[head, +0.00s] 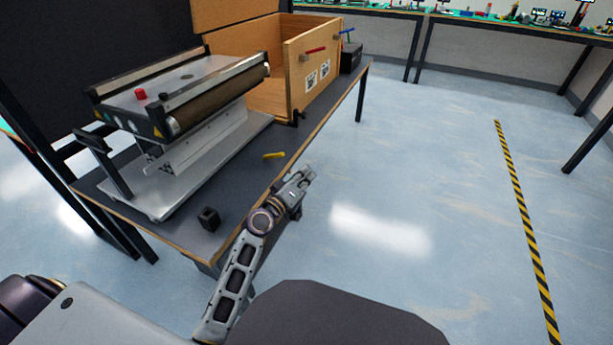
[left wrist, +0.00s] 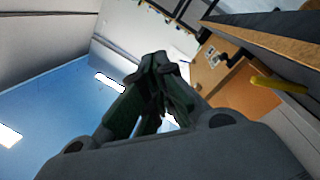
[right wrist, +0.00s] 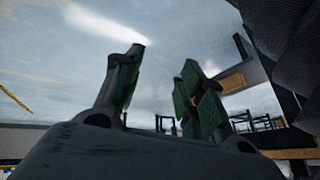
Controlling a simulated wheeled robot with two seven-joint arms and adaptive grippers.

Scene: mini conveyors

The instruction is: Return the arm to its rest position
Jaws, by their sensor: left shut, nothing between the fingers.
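My left arm shows in the head view, reaching up from the bottom past the table's front edge. My left gripper (head: 303,178) is beside the table edge, over the floor, and touches nothing. In the left wrist view its fingers (left wrist: 158,62) meet at the tips, with nothing between them. My right gripper (right wrist: 157,70) shows only in the right wrist view. Its two green-padded fingers stand apart with nothing seen between them. The right arm's gripper is not in the head view.
The table (head: 215,240) carries a mini conveyor (head: 185,90), a wooden box (head: 298,75), a yellow piece (head: 273,155) and a small black block (head: 208,218). The yellow piece also shows in the left wrist view (left wrist: 277,85). The floor (head: 420,190) right of the table is clear.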

